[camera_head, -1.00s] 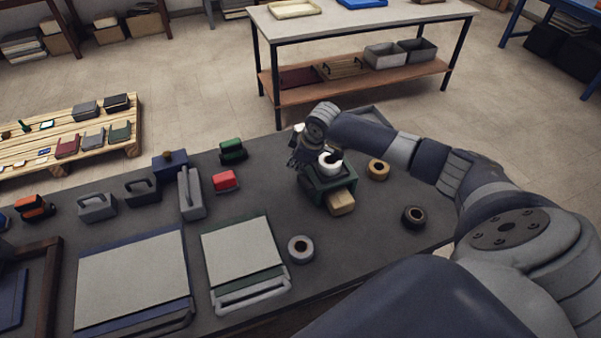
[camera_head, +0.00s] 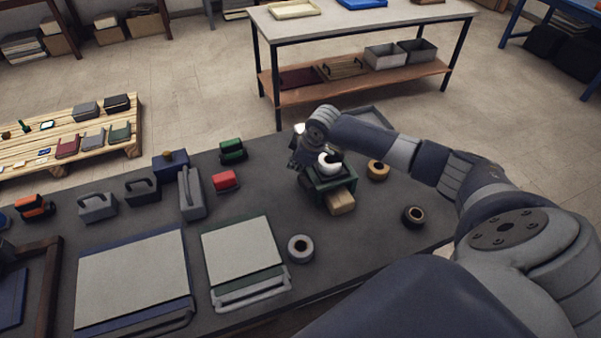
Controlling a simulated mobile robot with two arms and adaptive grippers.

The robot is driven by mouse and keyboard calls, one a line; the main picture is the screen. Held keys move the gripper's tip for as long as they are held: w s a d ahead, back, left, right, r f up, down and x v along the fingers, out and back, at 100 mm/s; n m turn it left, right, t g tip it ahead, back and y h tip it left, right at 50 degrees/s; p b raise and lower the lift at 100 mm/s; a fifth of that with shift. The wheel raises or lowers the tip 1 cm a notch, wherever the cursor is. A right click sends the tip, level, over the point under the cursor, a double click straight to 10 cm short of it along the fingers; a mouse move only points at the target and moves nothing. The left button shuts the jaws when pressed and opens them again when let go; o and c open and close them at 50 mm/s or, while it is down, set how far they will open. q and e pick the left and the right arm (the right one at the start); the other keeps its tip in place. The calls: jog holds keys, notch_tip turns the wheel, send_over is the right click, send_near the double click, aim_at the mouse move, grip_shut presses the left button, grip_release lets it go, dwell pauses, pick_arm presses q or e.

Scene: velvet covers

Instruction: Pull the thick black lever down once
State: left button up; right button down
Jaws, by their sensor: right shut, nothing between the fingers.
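A dark green device (camera_head: 321,188) stands on the dark worktable, with a white ring-like part (camera_head: 329,163) on top and a tan block (camera_head: 341,201) at its front. Small dark parts sit around the white part, but I cannot make out for certain which one is the thick black lever. My right gripper (camera_head: 298,160) is shut and empty, at the back left edge of the device. It partly overlaps the device, and I cannot tell whether it touches. My left gripper is not in view.
Tape rolls (camera_head: 301,248) lie around the device. A red block (camera_head: 225,181) and a green one (camera_head: 232,150) are to its left, with a tall grey tool (camera_head: 191,193) further left. Two pale-topped boards (camera_head: 242,250) lie in front. Bare table lies between.

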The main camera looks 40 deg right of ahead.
aim_at(298, 176)
jog(key=shift+s+a+f, duration=0.2)
jog(key=shift+s+f, duration=0.3)
jog(key=shift+f, duration=0.2)
jog(key=shift+s+a+f, duration=0.15)
jog(key=shift+s+f, duration=0.3)
jog(key=shift+f, duration=0.2)
dwell(0.5)
jog(key=shift+r, duration=0.1)
jog(key=shift+w+d+r+p, duration=0.3)
jog(key=shift+w+r+p, duration=0.1)
jog(key=shift+w+r, duration=0.1)
jog(key=shift+w+d, duration=0.2)
jog(key=shift+d, duration=0.1)
jog(key=shift+d+r, duration=0.1)
jog(key=shift+w+d+r+p, duration=0.1)
jog(key=shift+w+r+p, duration=0.1)
jog(key=shift+r+p, duration=0.25)
jog(key=shift+w+d+r+p, duration=0.1)
jog(key=shift+w+r+p, duration=0.3)
jog(key=shift+r, duration=0.35)
jog(key=shift+w+a+r+p, duration=0.1)
jog(key=shift+w+r+p, duration=0.1)
jog(key=shift+r+p, duration=0.45)
jog(key=shift+w+d+r+p, duration=0.1)
jog(key=shift+w+r+p, duration=0.25)
jog(key=shift+r, duration=0.45)
